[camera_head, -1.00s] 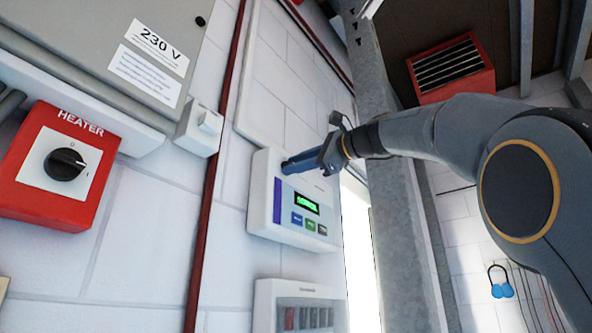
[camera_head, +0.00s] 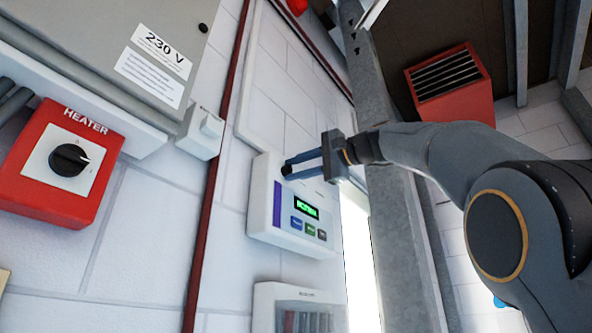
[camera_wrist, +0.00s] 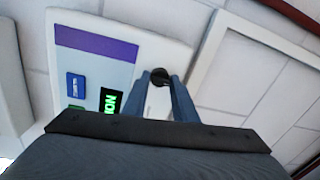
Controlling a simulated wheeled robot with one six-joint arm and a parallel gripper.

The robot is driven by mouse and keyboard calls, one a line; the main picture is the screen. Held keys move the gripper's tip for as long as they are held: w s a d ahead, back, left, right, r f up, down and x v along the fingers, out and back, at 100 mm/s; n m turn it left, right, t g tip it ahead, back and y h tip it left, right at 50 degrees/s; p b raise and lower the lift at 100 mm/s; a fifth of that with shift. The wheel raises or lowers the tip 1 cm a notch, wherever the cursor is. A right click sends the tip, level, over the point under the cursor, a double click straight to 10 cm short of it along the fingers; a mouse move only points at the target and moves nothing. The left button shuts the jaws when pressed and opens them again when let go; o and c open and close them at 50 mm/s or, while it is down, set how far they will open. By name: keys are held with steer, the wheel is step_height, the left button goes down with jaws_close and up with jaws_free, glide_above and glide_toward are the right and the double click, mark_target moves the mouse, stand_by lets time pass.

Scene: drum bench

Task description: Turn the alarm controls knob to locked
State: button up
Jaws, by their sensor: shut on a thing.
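The alarm control box (camera_head: 262,205) is a white wall panel with a purple strip, a green lit display (camera_head: 306,208) and several small buttons below it. Its small black knob (camera_wrist: 159,74) sits near the panel's edge in the wrist view. My gripper (camera_wrist: 160,82) has its two blue-grey fingers on either side of the knob, shut on it. In the head view my gripper (camera_head: 290,167) reaches the panel's upper part from the right. The fingers hide most of the knob there, and its pointer and position markings cannot be read.
A red heater box (camera_head: 30,195) with a black dial and a grey 230 V cabinet (camera_head: 90,40) are on the left. A second white box (camera_head: 265,310) hangs below the panel. A grey metal column (camera_head: 385,240) stands close to the right of the panel, beside my arm.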

steer(key=shift+w+f, duration=0.15)
steer(key=shift+f, duration=0.15)
steer(key=o, duration=1)
steer(key=shift+r, duration=0.15)
steer(key=shift+d, duration=0.1)
steer(key=b+v, duration=0.3)
steer(key=v, duration=0.5)
